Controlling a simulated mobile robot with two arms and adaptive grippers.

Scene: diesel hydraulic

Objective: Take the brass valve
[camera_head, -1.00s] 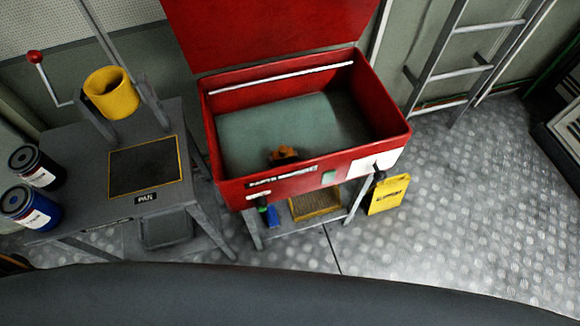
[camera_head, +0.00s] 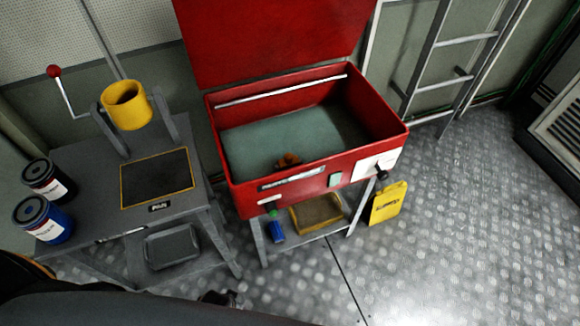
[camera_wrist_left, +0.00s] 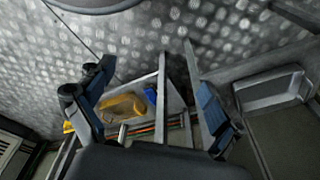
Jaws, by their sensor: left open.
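A small orange-brown piece (camera_head: 288,160), which looks like the brass valve, lies inside the open red basin (camera_head: 300,181) in the head view, near its front wall. It is too small to make out its details. My left gripper (camera_wrist_left: 150,108) shows in the left wrist view with its two fingers wide apart and nothing between them. Beyond the fingers are the stand's legs and lower shelf, and the floor. The valve is not visible in that view. A small dark part at the bottom of the head view may belong to my arm. My right gripper is not in view.
A ladder (camera_head: 450,45) leans behind. The metal floor (camera_head: 470,220) at right is clear.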

